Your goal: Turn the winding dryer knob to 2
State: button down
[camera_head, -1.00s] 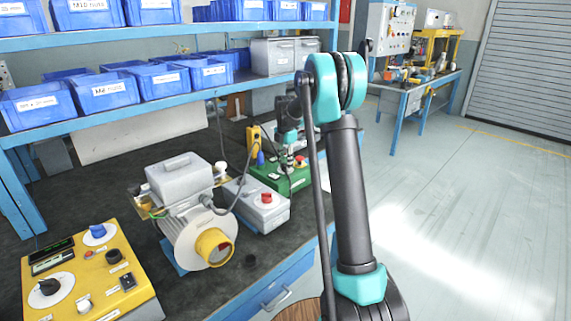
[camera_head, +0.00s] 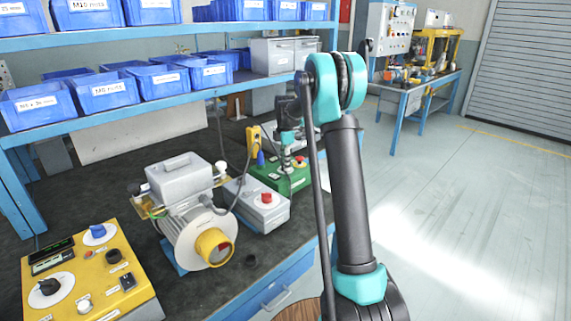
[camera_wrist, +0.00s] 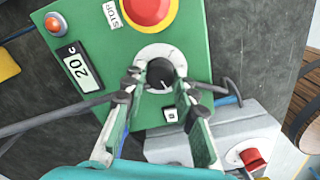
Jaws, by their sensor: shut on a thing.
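The winding dryer appears to be the green box (camera_head: 268,172) on the bench. In the wrist view its green panel (camera_wrist: 105,55) fills the upper middle, with a black knob (camera_wrist: 160,73) on a round white dial (camera_wrist: 176,56). My gripper (camera_wrist: 160,88) has a finger on each side of the knob and is shut on it. The fingers hide parts of the dial, and I cannot read which mark the knob points to. A display (camera_wrist: 80,66) reads 20 C. In the head view, the arm's end is above the green box.
A red and yellow stop button (camera_wrist: 147,8) sits close above the dial. A grey box with a red button (camera_head: 266,199), a blower motor (camera_head: 190,228) and a yellow control box (camera_head: 85,285) stand nearer on the bench. Blue bins (camera_head: 105,92) line the shelf behind.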

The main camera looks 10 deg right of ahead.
jog(key=m, duration=1.5)
jog(key=shift+m, duration=0.3)
jog(key=m, duration=0.3)
jog(key=shift+m, duration=0.3)
jog(key=m, duration=0.3)
jog(key=shift+m, duration=0.3)
jog(key=m, duration=0.3)
jog(key=shift+m, duration=2.2)
